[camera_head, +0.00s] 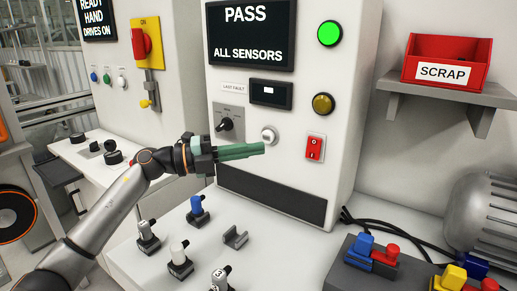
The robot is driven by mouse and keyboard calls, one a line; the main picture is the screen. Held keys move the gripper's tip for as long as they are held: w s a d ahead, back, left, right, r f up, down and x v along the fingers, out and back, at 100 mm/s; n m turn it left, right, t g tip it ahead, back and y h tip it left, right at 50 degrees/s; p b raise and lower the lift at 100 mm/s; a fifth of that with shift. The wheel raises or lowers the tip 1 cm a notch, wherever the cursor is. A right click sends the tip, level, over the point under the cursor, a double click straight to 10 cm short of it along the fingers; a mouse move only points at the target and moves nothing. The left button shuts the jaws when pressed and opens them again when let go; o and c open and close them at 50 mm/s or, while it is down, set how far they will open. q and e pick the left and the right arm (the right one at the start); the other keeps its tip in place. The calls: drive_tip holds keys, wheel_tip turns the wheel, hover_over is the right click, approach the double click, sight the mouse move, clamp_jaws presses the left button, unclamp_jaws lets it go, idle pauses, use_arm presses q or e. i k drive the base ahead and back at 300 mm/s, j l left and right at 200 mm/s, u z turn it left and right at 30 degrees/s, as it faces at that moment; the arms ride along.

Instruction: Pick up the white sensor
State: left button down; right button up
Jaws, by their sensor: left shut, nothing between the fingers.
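A white sensor (179,257) with a dark base stands on the light work surface at the lower middle. A similar pale one (148,236) stands to its left and another (220,279), with a dark mark on top, to its right; I cannot tell which is meant. My left gripper (263,148) has green fingers, shut and empty. It is above and to the right of the sensors, in front of the cabinet and close to a round silver button (269,136). I cannot tell whether it touches the button. My right gripper is out of view.
A blue-topped sensor (196,207) and an empty grey bracket (235,237) are nearby. A dark block with coloured connectors (372,256) stands at lower right, by cables and a motor (482,212). The cabinet screen (250,35) reads "PASS ALL SENSORS". A red scrap bin (447,58) sits on a shelf.

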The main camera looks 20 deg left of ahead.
sight(179, 260)
drive_tip(key=k, duration=1)
